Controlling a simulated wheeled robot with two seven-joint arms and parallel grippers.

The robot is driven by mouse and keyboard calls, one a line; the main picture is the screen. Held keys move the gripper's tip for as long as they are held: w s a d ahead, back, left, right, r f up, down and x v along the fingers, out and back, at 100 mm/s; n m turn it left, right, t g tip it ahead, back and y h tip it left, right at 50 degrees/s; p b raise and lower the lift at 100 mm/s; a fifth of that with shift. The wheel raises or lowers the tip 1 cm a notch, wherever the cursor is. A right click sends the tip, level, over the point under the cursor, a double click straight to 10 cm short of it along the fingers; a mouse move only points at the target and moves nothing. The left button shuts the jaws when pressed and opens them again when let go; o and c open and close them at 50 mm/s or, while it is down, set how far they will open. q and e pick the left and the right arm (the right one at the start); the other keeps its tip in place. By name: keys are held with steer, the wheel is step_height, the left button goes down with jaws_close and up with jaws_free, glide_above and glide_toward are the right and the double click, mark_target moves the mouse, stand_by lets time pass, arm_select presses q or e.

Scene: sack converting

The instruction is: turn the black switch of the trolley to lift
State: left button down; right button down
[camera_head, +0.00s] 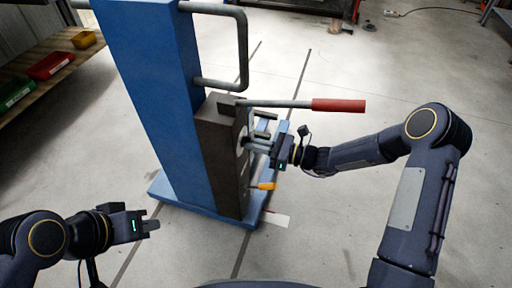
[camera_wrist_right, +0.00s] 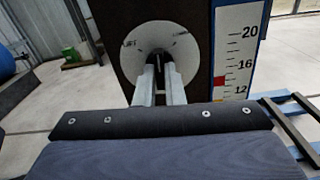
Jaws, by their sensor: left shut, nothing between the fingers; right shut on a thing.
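The trolley (camera_head: 150,95) is a tall blue column on a blue base, with a dark box (camera_head: 222,165) on its side. In the right wrist view, a round pale dial (camera_wrist_right: 185,50) sits on the dark box, with a LIFT mark at its upper left. My right gripper (camera_head: 252,145) is at the dial, its fingers (camera_wrist_right: 160,85) shut on the black switch (camera_wrist_right: 173,74). Only a sliver of the switch shows between the fingers; its exact angle is hard to tell. My left gripper (camera_head: 150,226) is shut and empty at lower left, away from the trolley.
A lever with a red grip (camera_head: 338,105) sticks out above my right gripper. An orange-tipped handle (camera_head: 266,186) is below it. A grey bar handle (camera_head: 243,50) is on the column. A shelf with bins (camera_head: 50,65) stands at left. A numbered scale (camera_wrist_right: 238,60) is beside the dial.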

steer(key=n+b, duration=0.6)
steer(key=n, duration=0.3)
steer(key=shift+f+n+b, duration=0.1)
steer(key=shift+n+b, duration=0.3)
stand_by(0.4)
steer(key=c, duration=1.5)
jaws_free()
steer(key=shift+p+v, duration=1.2)
steer(key=shift+v, duration=2.75)
